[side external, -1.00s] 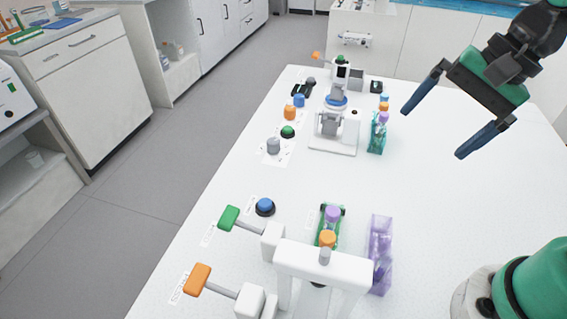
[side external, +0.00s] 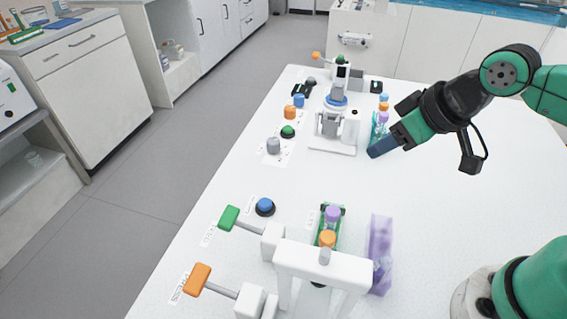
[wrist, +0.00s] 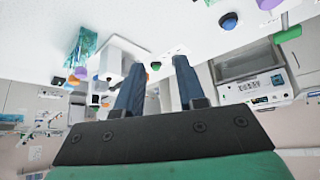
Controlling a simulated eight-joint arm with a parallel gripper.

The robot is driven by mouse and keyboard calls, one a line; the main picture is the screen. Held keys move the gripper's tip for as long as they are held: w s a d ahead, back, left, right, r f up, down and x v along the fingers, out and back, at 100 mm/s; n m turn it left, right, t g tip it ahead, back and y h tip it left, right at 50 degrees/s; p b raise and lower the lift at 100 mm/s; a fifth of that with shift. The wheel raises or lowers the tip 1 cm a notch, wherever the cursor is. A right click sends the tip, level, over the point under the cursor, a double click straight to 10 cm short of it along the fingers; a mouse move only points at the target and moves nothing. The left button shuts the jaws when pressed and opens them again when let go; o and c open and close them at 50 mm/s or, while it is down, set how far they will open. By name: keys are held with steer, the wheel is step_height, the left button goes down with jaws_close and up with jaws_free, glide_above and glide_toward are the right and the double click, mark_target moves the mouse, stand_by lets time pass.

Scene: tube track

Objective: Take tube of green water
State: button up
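Tubes with purple and orange caps (side external: 328,230) stand in a green holder nearer the camera. I cannot tell the liquid colours.
The white device (side external: 333,135) stands left of the rack. A translucent purple rack (side external: 381,250) and a white frame with green and orange levers (side external: 322,260) are at the front. Buttons (side external: 288,131) line the left edge. The table's right middle is clear.

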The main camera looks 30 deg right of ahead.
mark_target(331, 237)
steer(key=s+a+n+g+y, duration=0.1)
steer(key=s+a+n, duration=0.1)
steer(key=a+n, duration=0.1)
steer(key=s+a+f+n+g, duration=0.1)
steer(key=s+a+n, duration=0.1)
steer(key=a, duration=0.2)
steer(key=s+a+n+g+y, duration=0.1)
steer(key=s+a+n, duration=0.1)
steer(key=a+n, duration=0.1)
steer(key=shift+s+a+f+n+g+y, duration=0.1)
steer(key=shift+a+f+n+g+y, duration=0.1)
steer(key=shift+a, duration=0.15)
steer(key=shift+s+a+f+n+g+y, duration=0.1)
steer(key=shift+a+g, duration=0.1)
steer(key=shift+a, duration=0.15)
steer(key=shift+x, duration=2.65)
jaws_close()
